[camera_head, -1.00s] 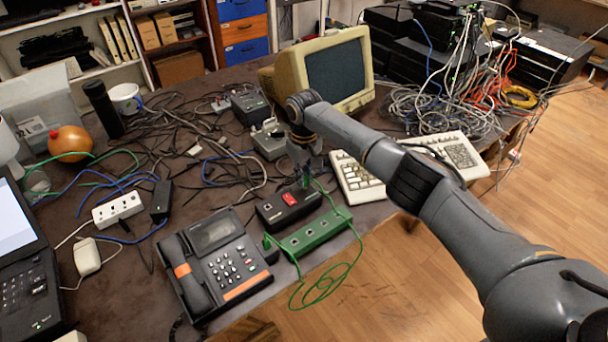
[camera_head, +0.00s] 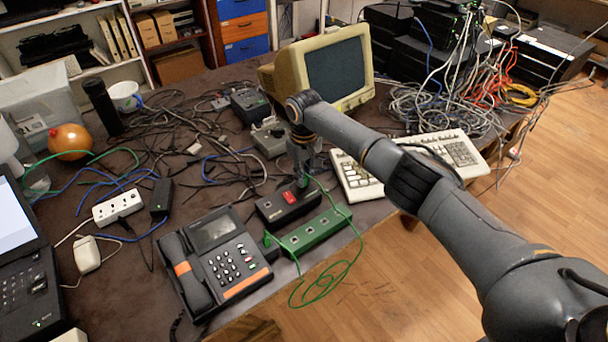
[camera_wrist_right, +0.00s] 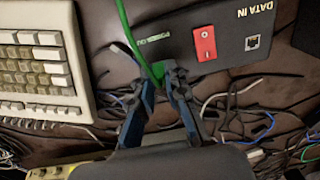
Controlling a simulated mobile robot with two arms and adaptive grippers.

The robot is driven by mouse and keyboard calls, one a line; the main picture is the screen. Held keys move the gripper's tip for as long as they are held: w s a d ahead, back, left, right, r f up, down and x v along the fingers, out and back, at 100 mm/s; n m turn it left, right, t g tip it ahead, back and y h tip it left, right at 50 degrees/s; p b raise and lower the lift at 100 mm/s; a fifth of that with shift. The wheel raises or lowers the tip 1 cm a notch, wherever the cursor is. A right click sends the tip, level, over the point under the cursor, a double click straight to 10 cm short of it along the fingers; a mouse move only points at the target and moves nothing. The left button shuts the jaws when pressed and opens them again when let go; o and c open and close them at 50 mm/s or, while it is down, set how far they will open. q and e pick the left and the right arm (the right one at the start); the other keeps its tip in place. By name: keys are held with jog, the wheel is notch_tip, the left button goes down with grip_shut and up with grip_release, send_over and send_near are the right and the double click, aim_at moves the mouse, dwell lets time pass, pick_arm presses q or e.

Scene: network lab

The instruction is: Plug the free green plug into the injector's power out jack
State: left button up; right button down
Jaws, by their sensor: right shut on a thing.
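The injector (camera_head: 270,209) is a black box with a red switch, lying between the desk phone and the keyboard. In the wrist view the injector (camera_wrist_right: 262,42) shows the labels POWER OUT and DATA IN and one square jack by DATA IN. My right gripper (camera_head: 302,181) points down over the injector's right end. In the wrist view its blue-sided fingers (camera_wrist_right: 164,76) are shut on the green plug (camera_wrist_right: 158,70), whose green cable runs up across the picture. The plug is by the POWER OUT label; the jack there is hidden, and I cannot tell whether they touch. My left gripper is out of view.
A green strip with several sockets (camera_head: 318,231) lies in front of the injector, with green cable looping off the table edge. The desk phone (camera_head: 219,265) stands to the left, the white keyboard (camera_head: 357,181) to the right. Loose black cables (camera_head: 180,125) clutter the table behind.

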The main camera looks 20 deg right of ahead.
jog(key=shift+f, duration=0.15)
jog(key=c, duration=1.3)
grip_release()
jog(key=shift+r, duration=0.3)
notch_tip(320, 180, up, 11)
jog(key=shift+r, duration=0.15)
